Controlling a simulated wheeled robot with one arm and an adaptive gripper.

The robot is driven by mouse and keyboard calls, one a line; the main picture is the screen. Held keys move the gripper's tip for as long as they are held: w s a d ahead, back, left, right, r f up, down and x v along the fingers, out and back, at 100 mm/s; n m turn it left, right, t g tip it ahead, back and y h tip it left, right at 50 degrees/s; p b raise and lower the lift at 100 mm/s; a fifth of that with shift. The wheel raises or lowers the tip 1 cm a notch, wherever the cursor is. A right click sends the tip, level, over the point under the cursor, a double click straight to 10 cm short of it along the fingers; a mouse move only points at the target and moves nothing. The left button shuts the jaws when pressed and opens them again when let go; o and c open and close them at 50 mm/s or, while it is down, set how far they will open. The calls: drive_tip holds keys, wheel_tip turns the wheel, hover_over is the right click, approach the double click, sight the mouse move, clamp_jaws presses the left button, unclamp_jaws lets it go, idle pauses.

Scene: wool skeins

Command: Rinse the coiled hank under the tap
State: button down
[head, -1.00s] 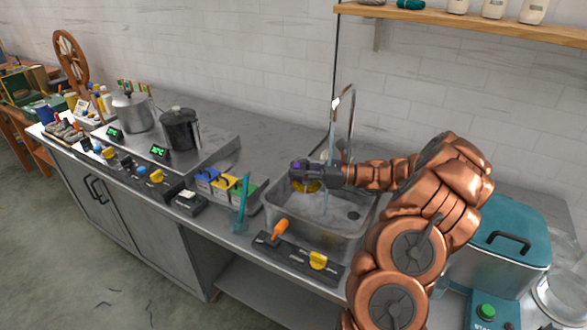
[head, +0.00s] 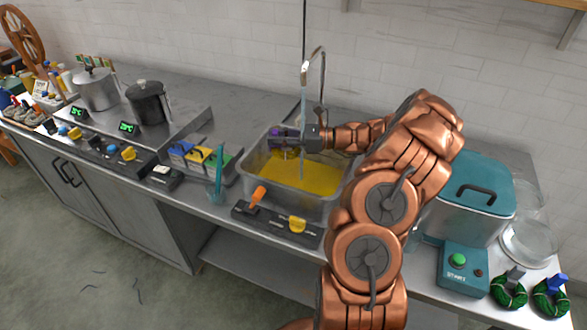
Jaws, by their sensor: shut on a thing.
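My gripper (head: 283,141) reaches in from the right over the sink basin (head: 255,180). It is shut on the purple top piece (head: 274,132) of the hank. The coil below is mostly hidden by the jaws and cannot be told apart from the yellow water (head: 300,178) in the basin. The tap (head: 311,58) arches over the sink. A thin stream of water falls from it, passing close to the gripper.
A control strip with an orange lever (head: 257,195) and a yellow knob (head: 297,225) lies in front of the sink. A teal-lidded tank (head: 470,188) and two green coils (head: 508,291) (head: 551,297) stand right. Two pots (head: 97,90) (head: 147,103) stand left.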

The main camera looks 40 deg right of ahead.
drive_tip(key=shift+r+p, duration=0.3)
drive_tip(key=shift+r, duration=0.05)
drive_tip(key=shift+f, duration=0.45)
drive_tip(key=shift+r, duration=0.15)
drive_tip(key=shift+r+p, duration=0.3)
drive_tip(key=shift+p, duration=0.1)
drive_tip(key=shift+f, duration=0.45)
idle(0.5)
drive_tip(key=shift+r, duration=0.15)
drive_tip(key=shift+r+p, duration=0.3)
drive_tip(key=shift+p, duration=0.05)
drive_tip(key=shift+f, duration=0.15)
